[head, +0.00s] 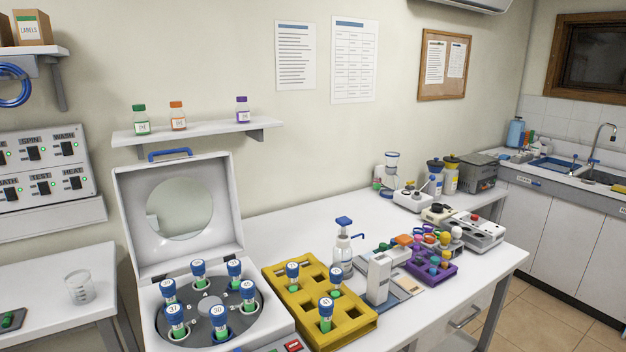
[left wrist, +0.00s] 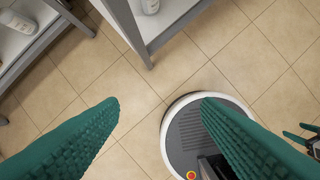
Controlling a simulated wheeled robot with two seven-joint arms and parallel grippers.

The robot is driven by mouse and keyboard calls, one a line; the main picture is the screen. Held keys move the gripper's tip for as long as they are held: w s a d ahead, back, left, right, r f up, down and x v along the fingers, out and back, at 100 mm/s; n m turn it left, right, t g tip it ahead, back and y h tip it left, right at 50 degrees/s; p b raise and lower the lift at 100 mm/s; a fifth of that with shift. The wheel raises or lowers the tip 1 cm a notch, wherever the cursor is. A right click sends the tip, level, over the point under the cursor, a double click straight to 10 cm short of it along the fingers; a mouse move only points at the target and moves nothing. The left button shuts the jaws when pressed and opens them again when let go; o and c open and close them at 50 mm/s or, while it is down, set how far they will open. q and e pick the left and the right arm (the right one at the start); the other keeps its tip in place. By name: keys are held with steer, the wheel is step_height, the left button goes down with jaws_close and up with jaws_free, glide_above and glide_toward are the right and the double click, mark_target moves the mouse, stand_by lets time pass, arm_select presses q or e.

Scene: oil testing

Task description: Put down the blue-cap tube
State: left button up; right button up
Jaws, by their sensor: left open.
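Several blue-cap tubes with green contents stand in the round rotor (head: 205,300) of the open white centrifuge (head: 128,210); one is the front tube (head: 219,322). Three more blue-cap tubes stand in the yellow rack (head: 359,326): one at back left (head: 292,279), one at back right (head: 336,284) and one in front (head: 326,318). My left gripper (left wrist: 160,103) is open and empty in the left wrist view, above the floor and away from the tubes. Part of what looks like my right gripper (left wrist: 310,143) shows at that view's right edge, cut off.
A dispenser bottle (head: 342,248), a white device (head: 379,277) and a purple rack (head: 445,279) stand right of the yellow rack. A beaker (head: 79,287) stands on the left table. The bench is clear behind the yellow rack. Tiled floor (left wrist: 130,75) shows below the left gripper.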

arm_select(q)
steer(key=s+f+g, duration=0.1)
steer(key=s+f, duration=0.2)
steer(key=f, duration=0.6)
steer(key=s+f, duration=0.2)
steer(key=f, duration=0.7)
steer(key=s+a+f+g, duration=0.1)
steer(key=s+a+f, duration=0.2)
steer(key=s+f, duration=0.8)
steer(key=s, duration=0.3)
steer(key=shift+s+a+f, duration=0.15)
steer(key=shift+s+f, duration=0.05)
steer(key=shift+f, duration=0.2)
